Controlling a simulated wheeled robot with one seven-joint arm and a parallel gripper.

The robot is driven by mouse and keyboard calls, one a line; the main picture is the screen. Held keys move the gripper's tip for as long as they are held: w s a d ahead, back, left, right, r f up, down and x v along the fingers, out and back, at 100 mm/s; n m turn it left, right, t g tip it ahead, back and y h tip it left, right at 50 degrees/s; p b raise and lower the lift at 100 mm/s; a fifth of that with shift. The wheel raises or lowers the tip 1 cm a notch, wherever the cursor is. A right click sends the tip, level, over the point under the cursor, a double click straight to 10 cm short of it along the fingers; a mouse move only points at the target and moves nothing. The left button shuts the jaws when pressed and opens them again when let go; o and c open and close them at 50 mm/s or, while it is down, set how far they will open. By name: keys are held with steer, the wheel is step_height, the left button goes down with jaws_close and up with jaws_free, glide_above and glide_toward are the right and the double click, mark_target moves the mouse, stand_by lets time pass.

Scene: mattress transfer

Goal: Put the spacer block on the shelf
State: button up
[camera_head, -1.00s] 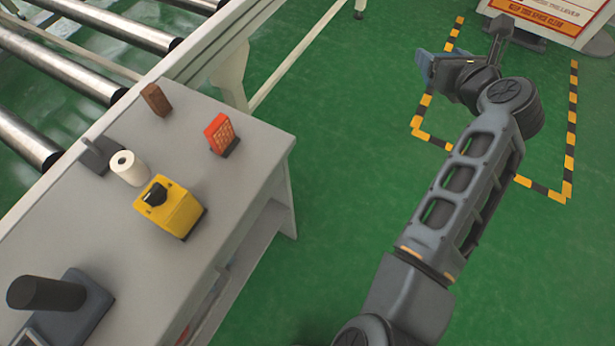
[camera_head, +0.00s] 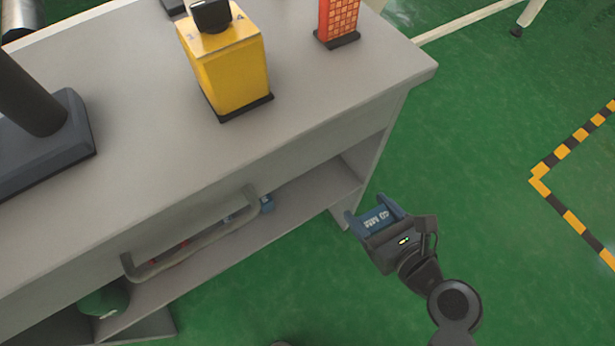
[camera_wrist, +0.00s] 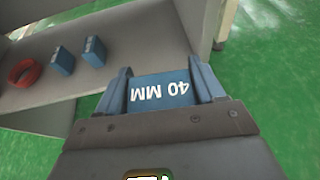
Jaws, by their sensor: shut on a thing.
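My gripper (camera_head: 374,217) is shut on a blue spacer block (camera_head: 378,219) at the right end of the bench, above the green floor. In the wrist view the block (camera_wrist: 160,89) sits between the two fingers, its "40 MM" label upside down. The shelf (camera_head: 315,194) is the lower board under the bench top. In the wrist view the shelf (camera_wrist: 130,60) lies just beyond the block, which appears outside its front edge. Two other blue blocks (camera_wrist: 94,52) stand on the shelf beside a red ring (camera_wrist: 21,72).
A curved grey handle (camera_head: 195,245) runs along the bench front, before the shelf. A green round object (camera_head: 104,301) is at the shelf's left. A yellow box (camera_head: 232,70) and an orange-red item (camera_head: 338,20) stand on the bench top (camera_head: 140,150). The right part of the shelf is clear.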

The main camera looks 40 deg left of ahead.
steer(key=s+a+f+n+b, duration=0.1)
steer(key=s+a+f, duration=0.2)
steer(key=s+a, duration=0.15)
steer(key=b, duration=0.4)
glide_above(295, 180)
steer(key=shift+f+g+y, duration=0.2)
steer(key=shift+g+y, duration=0.1)
steer(key=shift+g, duration=0.1)
step_height(295, 180, down, 4)
steer(key=b, duration=0.2)
steer(key=shift+r+b, duration=0.2)
steer(key=shift+b, duration=0.15)
steer(key=shift+w+r, duration=0.1)
steer(key=o, duration=1.1)
